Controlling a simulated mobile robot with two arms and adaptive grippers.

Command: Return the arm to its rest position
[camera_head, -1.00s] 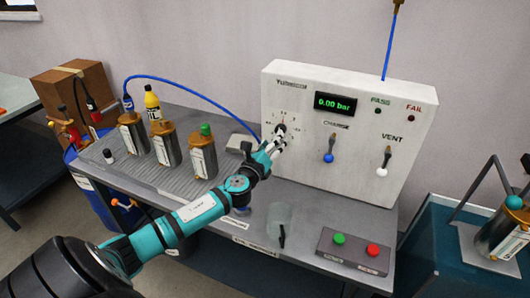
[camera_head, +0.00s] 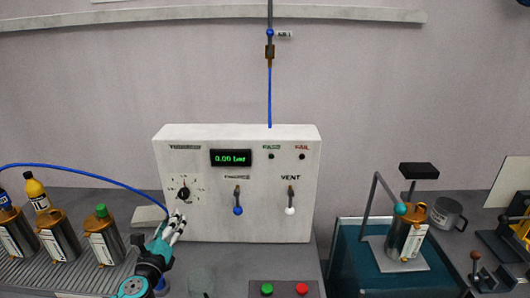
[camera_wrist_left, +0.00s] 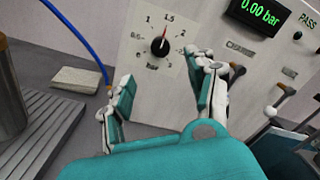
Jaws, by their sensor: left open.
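My left gripper (camera_head: 174,222) is in front of the white panel's lower left part, just below the black dial knob (camera_head: 183,193). In the left wrist view its two teal and white fingers (camera_wrist_left: 165,78) are spread apart with nothing between them. The knob (camera_wrist_left: 160,46) lies beyond the fingertips, apart from them, with its red pointer near 1.5. My right gripper is in neither view.
The panel (camera_head: 237,225) has a 0.00 bar display, a blue-tipped lever (camera_head: 238,201) and a white-tipped lever (camera_head: 290,201). Metal canisters (camera_head: 103,243) stand at left. A blue hose (camera_head: 85,174) arches behind them. A button box (camera_head: 284,290) is in front.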

